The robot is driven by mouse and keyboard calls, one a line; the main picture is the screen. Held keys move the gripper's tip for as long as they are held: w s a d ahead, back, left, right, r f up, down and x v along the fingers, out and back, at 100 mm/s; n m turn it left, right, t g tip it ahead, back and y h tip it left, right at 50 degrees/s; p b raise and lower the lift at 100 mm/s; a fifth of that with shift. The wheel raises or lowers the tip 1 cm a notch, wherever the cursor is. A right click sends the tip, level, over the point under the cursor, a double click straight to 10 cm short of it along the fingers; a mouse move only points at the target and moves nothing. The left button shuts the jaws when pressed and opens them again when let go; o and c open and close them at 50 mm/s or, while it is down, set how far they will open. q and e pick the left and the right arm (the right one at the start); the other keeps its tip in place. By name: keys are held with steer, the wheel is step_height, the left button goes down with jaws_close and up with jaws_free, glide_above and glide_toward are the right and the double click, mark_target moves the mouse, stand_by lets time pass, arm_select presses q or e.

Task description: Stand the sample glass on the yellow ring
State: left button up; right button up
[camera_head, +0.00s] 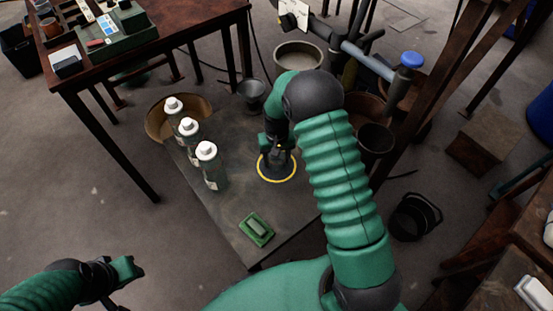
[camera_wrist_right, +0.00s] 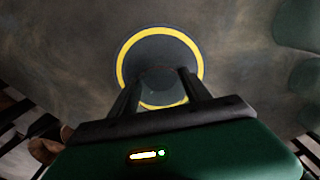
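The yellow ring (camera_head: 263,175) lies on the low grey table around a dark disc; it also shows in the right wrist view (camera_wrist_right: 122,67). My right gripper (camera_head: 279,155) is over the ring, pointing down. In the right wrist view its two fingers (camera_wrist_right: 161,72) stand apart. A faint, clear shape, seemingly the sample glass (camera_wrist_right: 160,84), fills the gap between them and appears to touch both. It is within the ring's outline in that view. I cannot tell whether its base touches the disc. My left gripper (camera_head: 125,272) is at the lower left, away from the table.
Three clear bottles with white caps (camera_head: 209,166) stand on the table left of the ring. A green block (camera_head: 257,228) lies near the front edge. A brown bowl (camera_head: 158,122), a grey funnel-like cup (camera_head: 252,92) and a dark bucket (camera_head: 375,139) are around the table.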

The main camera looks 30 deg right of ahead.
steer(key=o, duration=0.4)
step_height(320, 180, up, 12)
steer(key=p, duration=0.5)
steer(key=shift+r, duration=0.1)
steer(key=s+a+r+n+t, duration=0.1)
steer(key=s+a+r, duration=0.1)
steer(key=s, duration=0.3)
steer(key=s+a+r+n, duration=0.2)
steer(key=s+a, duration=0.3)
steer(key=s+a+r+n+t, duration=0.1)
steer(key=s+a+r, duration=0.1)
steer(key=s+a, duration=0.2)
steer(key=shift+s+a+r+n+t, duration=0.15)
steer(key=shift+s, duration=0.35)
steer(key=shift+s+a+r+n+t, duration=0.1)
steer(key=shift+s+r+n+t, duration=0.05)
steer(key=shift+s, duration=0.35)
